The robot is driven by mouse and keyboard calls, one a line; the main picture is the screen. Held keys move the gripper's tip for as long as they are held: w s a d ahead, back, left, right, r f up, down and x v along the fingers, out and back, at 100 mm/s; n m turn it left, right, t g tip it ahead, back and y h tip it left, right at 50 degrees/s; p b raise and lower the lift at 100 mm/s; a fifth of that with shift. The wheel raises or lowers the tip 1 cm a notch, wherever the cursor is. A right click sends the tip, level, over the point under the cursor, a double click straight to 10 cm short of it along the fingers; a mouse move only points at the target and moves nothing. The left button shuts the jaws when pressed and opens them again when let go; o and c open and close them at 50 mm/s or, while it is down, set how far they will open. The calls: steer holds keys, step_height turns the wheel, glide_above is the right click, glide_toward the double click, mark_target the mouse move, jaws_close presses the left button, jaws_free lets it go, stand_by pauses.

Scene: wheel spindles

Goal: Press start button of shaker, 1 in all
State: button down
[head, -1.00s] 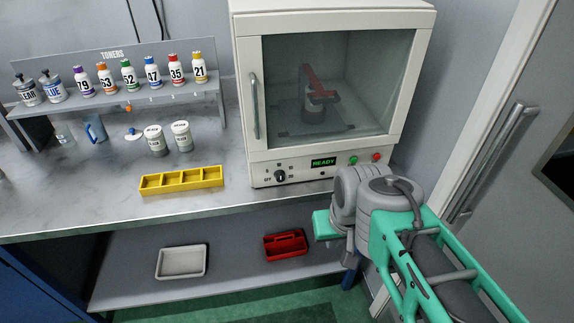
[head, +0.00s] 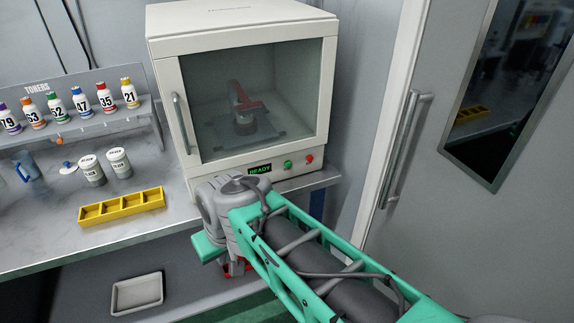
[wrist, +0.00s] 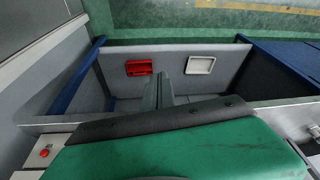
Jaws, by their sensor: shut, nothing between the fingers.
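The shaker (head: 325,95) is a white cabinet with a glass door, shut. Its green button (head: 288,164) and red button (head: 309,159) sit at the right of the lower panel, beside a lit READY display (head: 260,169). The red button also shows at the lower left of the wrist view (wrist: 43,153). I cannot read which button is start. My gripper (wrist: 164,90) is shut and empty, over the bench's front edge in the wrist view. In the head view its fingers are hidden; my wrist stands before the shaker's lower left, covering the dial. It touches no button that I can see.
A yellow divided tray (head: 122,207), two white jars (head: 119,162) and a toner rack (head: 85,118) with several bottles stand left. A white tray (head: 137,295) and red caddy (wrist: 139,68) lie on the lower shelf. A door handle (head: 402,150) is at right.

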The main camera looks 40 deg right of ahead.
mark_target(288, 164)
steer(key=w+d+m+t+y+p, duration=0.1)
steer(key=w+d+m, duration=0.2)
steer(key=d, duration=0.3)
steer(key=w+d+m+t+p, duration=0.1)
steer(key=w+d+m+p, duration=0.15)
steer(key=d, duration=0.35)
steer(key=s+d+m+t+p, duration=0.1)
steer(key=d+m+t, duration=0.3)
steer(key=d, duration=1.3)
steer(key=s+m, duration=0.1)
steer(key=m, duration=0.3)
steer(key=shift+f, duration=0.35)
steer(key=w, duration=0.3)
steer(key=w+d, duration=0.1)
steer(key=w, duration=0.1)
steer(key=w+d, duration=0.1)
steer(key=w, duration=0.2)
steer(key=shift+w+d+b, duration=0.15)
steer(key=shift+w+b, duration=0.15)
steer(key=shift+b, duration=0.1)
steer(key=shift+w+d, duration=0.15)
steer(key=shift+w, duration=0.25)
